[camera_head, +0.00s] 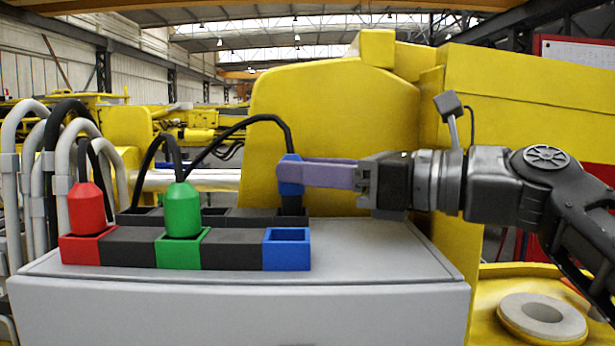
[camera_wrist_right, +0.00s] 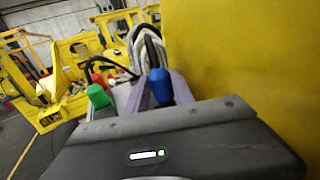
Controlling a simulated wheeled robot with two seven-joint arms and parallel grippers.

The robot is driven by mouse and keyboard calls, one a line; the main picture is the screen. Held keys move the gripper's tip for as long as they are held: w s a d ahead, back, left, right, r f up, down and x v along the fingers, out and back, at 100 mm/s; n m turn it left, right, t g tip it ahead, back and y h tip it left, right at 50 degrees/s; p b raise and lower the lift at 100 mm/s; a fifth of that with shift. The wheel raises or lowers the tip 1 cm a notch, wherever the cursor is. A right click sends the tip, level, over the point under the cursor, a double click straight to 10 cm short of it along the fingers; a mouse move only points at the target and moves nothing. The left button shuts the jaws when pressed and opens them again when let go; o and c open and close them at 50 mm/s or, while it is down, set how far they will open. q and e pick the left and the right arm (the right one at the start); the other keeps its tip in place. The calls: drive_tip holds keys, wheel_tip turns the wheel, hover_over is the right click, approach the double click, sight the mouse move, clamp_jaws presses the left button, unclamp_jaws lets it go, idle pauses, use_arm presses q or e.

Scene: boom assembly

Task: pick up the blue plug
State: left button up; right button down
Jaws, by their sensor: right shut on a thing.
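The blue plug (camera_head: 290,172) has a black cable from its top and is above the back row of sockets in the head view. My right gripper (camera_head: 290,174) reaches in from the right, its purple fingers shut on the blue plug. In the right wrist view the blue plug (camera_wrist_right: 160,88) shows between the purple fingers. The plug's lower end is near a dark back socket (camera_head: 292,206); I cannot tell whether it is clear of it. The blue socket (camera_head: 287,249) in the front row is empty. My left gripper is not in view.
The green plug (camera_head: 183,210) stands in the green socket (camera_head: 182,250), and the red plug (camera_head: 87,208) stands in the red socket (camera_head: 84,248). They rest on a grey box (camera_head: 375,252), bare on its right. Yellow machinery (camera_head: 335,120) stands close behind.

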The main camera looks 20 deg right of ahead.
drive_tip(key=shift+r, duration=1.1)
drive_tip(key=v, duration=1.8)
drive_tip(key=shift+a, duration=0.1)
drive_tip(key=shift+r, duration=0.2)
